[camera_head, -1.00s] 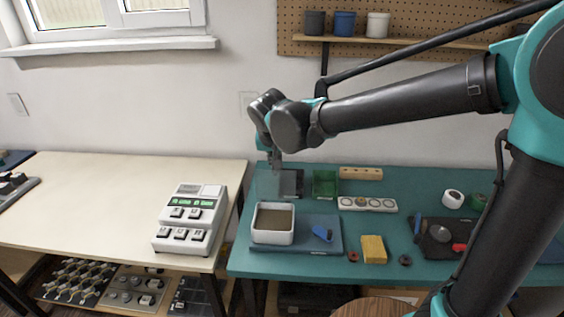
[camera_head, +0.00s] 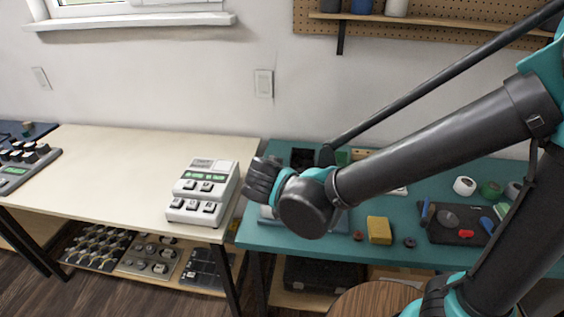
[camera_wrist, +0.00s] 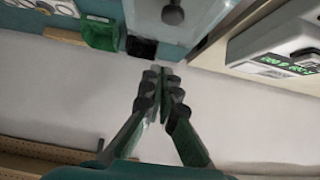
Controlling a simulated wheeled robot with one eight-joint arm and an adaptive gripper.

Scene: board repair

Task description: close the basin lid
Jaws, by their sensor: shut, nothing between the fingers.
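A white keypad device (camera_head: 204,192) stands on the pale table (camera_head: 120,165), left of the teal bench. A green bin (camera_wrist: 101,32) and a black bin (camera_wrist: 142,48) are near the panel. A yellow sponge (camera_head: 379,230) lies at the bench front. The wall is behind.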

